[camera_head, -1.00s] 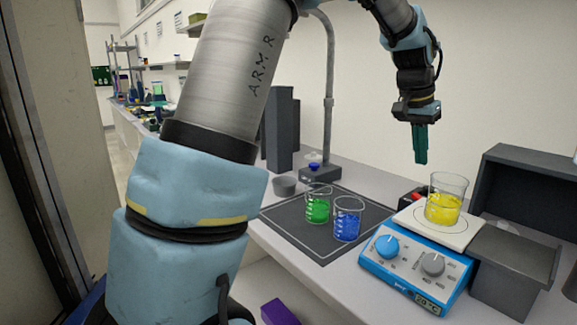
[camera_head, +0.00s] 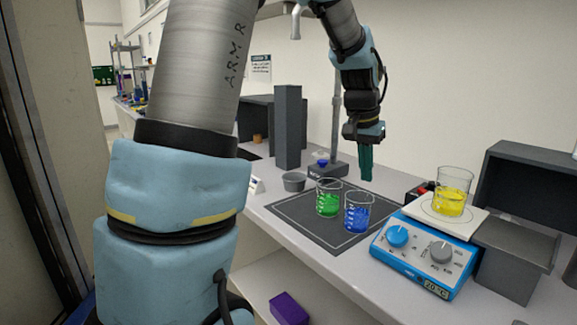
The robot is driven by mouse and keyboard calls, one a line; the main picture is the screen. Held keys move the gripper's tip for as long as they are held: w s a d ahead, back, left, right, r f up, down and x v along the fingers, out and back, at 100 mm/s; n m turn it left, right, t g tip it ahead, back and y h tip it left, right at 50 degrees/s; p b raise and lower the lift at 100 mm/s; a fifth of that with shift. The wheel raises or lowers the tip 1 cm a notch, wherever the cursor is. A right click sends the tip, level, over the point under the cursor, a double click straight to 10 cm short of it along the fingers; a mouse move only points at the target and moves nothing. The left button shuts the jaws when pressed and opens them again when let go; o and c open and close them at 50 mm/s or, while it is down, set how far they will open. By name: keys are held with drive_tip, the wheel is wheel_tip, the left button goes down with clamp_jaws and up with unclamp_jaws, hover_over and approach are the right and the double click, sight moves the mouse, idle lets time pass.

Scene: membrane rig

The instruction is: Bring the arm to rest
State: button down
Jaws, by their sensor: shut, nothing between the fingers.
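My gripper (camera_head: 367,178) points down from my arm, with its green fingers together and empty. It hangs in the air, in the picture just above and right of the blue beaker (camera_head: 357,219). My upper arm fills the left part of the view. The beaker of green liquid (camera_head: 328,203) and the blue one stand on the dark mat (camera_head: 290,211). A beaker of yellow liquid (camera_head: 452,200) stands on the white plate of the blue hotplate (camera_head: 424,262).
A stand with a tall rod (camera_head: 335,120) and a dark upright block (camera_head: 287,128) are behind the mat. A small grey bowl (camera_head: 294,182) is near them. Dark grey boxes (camera_head: 530,195) stand at the right. A purple box (camera_head: 288,309) lies on the lower shelf.

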drive_tip(key=s+a+f+n, duration=0.2)
drive_tip(key=s+a+f, duration=0.1)
drive_tip(key=a, duration=0.5)
drive_tip(key=s+a+f+n+y, duration=0.1)
drive_tip(key=s+a+f+n, duration=0.1)
drive_tip(key=s+a, duration=0.3)
drive_tip(key=s+a+f+n+y, duration=0.1)
drive_tip(key=s+a+f, duration=0.3)
drive_tip(key=a, duration=0.7)
drive_tip(key=shift+a+f+n, duration=0.4)
drive_tip(key=shift+f+n, duration=0.1)
drive_tip(key=shift+n, duration=0.3)
